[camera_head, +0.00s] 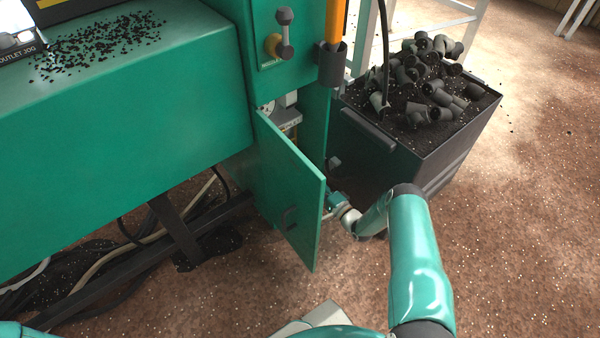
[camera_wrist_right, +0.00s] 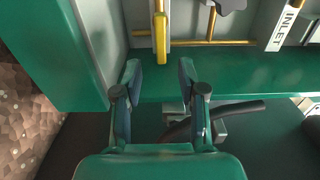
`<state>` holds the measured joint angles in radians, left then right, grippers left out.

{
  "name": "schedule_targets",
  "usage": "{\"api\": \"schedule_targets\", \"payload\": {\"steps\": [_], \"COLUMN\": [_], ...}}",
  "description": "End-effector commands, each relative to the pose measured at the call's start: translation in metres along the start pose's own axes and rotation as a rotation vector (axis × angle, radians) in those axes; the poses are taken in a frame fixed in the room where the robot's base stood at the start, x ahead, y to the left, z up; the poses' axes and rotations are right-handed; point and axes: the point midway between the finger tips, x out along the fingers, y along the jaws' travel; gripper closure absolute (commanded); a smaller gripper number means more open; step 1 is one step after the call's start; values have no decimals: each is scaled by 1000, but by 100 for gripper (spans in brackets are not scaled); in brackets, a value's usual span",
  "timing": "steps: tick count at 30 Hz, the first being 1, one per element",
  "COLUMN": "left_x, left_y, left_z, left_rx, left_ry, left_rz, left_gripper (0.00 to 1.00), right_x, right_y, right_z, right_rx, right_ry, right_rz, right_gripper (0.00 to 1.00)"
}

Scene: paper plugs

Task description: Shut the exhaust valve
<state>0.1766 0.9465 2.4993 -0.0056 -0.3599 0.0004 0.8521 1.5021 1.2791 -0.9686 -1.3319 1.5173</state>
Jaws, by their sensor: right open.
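In the right wrist view a yellow lever handle (camera_wrist_right: 161,40) hangs straight down inside the green cabinet. No label on it can be read, so I cannot tell for sure that it is the exhaust valve. My right gripper (camera_wrist_right: 160,76) is open and empty, its fingers apart just below the lever's lower end, one to each side. In the head view my right arm reaches down to the cabinet's opening behind the open green door (camera_head: 291,190), which hides most of the gripper. My left gripper is out of view.
A white tag reading INLET (camera_wrist_right: 285,25) and a dark knob (camera_wrist_right: 228,5) are right of the lever. A green ledge (camera_wrist_right: 245,75) runs across below. A dark bin (camera_head: 415,150) full of grey pipe pieces stands right of the cabinet. Cables lie under the machine (camera_head: 120,130).

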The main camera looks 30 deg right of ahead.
Motion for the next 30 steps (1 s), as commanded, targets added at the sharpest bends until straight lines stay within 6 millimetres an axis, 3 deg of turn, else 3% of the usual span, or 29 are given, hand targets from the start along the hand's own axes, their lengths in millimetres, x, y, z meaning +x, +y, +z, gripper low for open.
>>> {"api": "schedule_targets", "payload": {"steps": [6, 12, 18, 26, 30], "left_x": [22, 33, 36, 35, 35], "left_y": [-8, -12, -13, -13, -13], "left_z": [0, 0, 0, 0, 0], "left_rx": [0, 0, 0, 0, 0], "left_ry": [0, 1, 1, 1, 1], "left_rz": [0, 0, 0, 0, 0], "left_gripper": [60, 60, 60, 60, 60], "right_x": [48, 76, 87, 88, 87], "right_y": [4, 3, 1, 0, 0], "right_z": [1, 0, 0, -1, -1], "right_rx": [-3, -2, 0, 0, 0], "right_ry": [-2, 0, 1, 2, 2], "right_rz": [-3, -1, 0, 1, 1], "right_gripper": [59, 59, 59, 59, 83]}}
